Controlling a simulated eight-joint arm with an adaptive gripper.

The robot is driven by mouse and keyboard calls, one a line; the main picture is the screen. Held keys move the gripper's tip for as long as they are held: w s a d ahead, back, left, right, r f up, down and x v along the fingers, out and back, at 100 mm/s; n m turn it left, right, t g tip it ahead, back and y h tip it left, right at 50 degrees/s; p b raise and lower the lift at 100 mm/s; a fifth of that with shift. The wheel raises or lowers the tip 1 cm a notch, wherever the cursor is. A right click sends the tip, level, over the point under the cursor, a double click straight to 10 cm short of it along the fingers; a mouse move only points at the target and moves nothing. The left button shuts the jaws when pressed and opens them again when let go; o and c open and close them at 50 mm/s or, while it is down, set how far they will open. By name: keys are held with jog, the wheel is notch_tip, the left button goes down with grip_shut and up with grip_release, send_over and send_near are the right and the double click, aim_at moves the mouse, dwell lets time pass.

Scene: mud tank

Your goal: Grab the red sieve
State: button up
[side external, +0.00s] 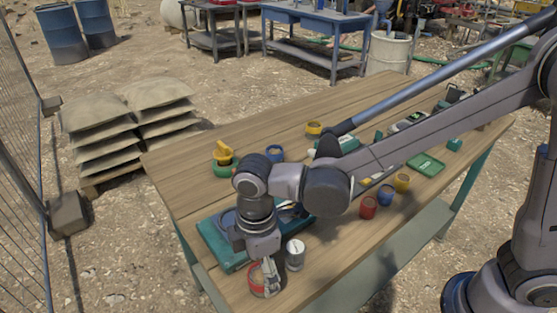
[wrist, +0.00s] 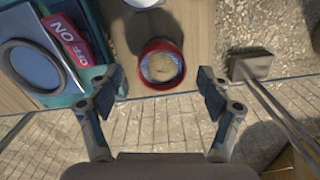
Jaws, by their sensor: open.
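The red sieve (wrist: 162,45) is a round red-rimmed ring with a tan, sandy-looking middle. In the wrist view it sits upper centre, near the table edge. In the side external view the red sieve (side external: 252,280) is at the table's near corner, partly hidden by my fingers. My gripper (wrist: 160,88) is open and empty, with one finger to the left and one to the right, both slightly below the sieve in the picture. In the side view my gripper (side external: 267,274) points down at the sieve. I cannot tell whether the fingers touch it.
A teal tray (side external: 210,242) lies left of the sieve; a red ON/OFF label (wrist: 66,37) and grey ring (wrist: 32,60) show there. A grey-white cup (side external: 294,258) stands close by. Red, blue and yellow cups (side external: 368,208) stand farther right. The wooden table (side external: 180,165) is clear at its far left.

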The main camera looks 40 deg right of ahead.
aim_at(261, 277)
jog(key=shift+s+f, duration=0.1)
jog(key=shift+f, duration=1.7)
jog(key=c, duration=1.3)
jog(key=shift+o, duration=0.2)
jog(key=shift+r, duration=0.1)
